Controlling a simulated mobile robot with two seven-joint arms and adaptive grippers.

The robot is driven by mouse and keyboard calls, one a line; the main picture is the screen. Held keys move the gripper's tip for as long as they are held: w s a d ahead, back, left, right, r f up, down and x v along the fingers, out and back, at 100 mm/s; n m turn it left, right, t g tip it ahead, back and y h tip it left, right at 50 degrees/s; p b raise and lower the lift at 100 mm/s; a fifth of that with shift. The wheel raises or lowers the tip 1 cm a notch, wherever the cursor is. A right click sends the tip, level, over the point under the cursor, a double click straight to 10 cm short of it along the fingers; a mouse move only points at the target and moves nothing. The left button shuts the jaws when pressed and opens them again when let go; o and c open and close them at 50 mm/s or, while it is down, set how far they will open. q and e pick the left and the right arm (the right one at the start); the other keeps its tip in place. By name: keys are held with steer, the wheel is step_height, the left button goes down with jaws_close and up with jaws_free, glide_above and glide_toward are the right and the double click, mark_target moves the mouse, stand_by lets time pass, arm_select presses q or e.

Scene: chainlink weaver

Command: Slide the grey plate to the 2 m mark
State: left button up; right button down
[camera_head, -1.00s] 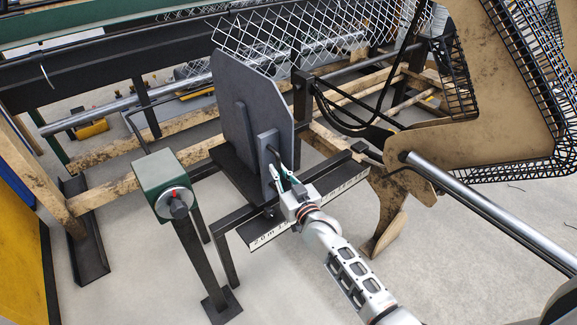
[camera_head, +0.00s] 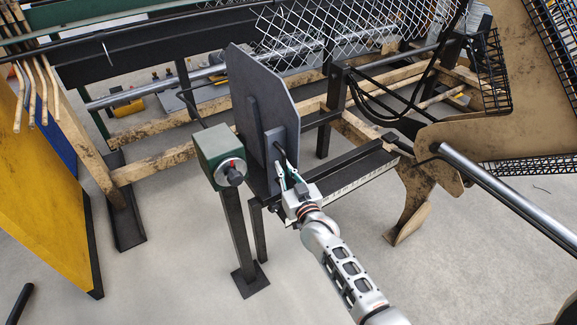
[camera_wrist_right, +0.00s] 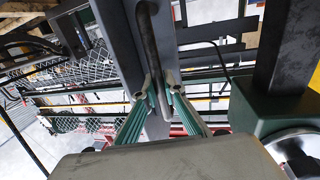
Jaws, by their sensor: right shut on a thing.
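The grey plate (camera_head: 262,100) stands upright at the left end of the dark rail (camera_head: 345,172), close beside the green box with the dial. My right gripper (camera_head: 284,174) is shut on the plate's dark handle bar (camera_head: 279,154). In the right wrist view, the green-padded fingers (camera_wrist_right: 156,86) close around the handle bar (camera_wrist_right: 149,45). A white marked scale (camera_head: 350,186) runs along the rail's front. Its figures are too small to read, and its left end is hidden behind my gripper. My left gripper is not in view.
The green box (camera_head: 211,144) with a dial stands on a post just left of the plate. It also shows in the right wrist view (camera_wrist_right: 262,112). A wire mesh (camera_head: 300,35) hangs behind. A yellow panel (camera_head: 50,190) is at the left.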

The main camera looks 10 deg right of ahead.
steer(key=shift+s+a+f, duration=0.15)
steer(key=shift+s+a, duration=0.05)
steer(key=shift+a, duration=0.25)
steer(key=shift+a, duration=0.1)
steer(key=c, duration=2.1)
jaws_free()
steer(key=s+d, duration=0.2)
steer(key=s, duration=0.9)
steer(key=shift+s, duration=0.4)
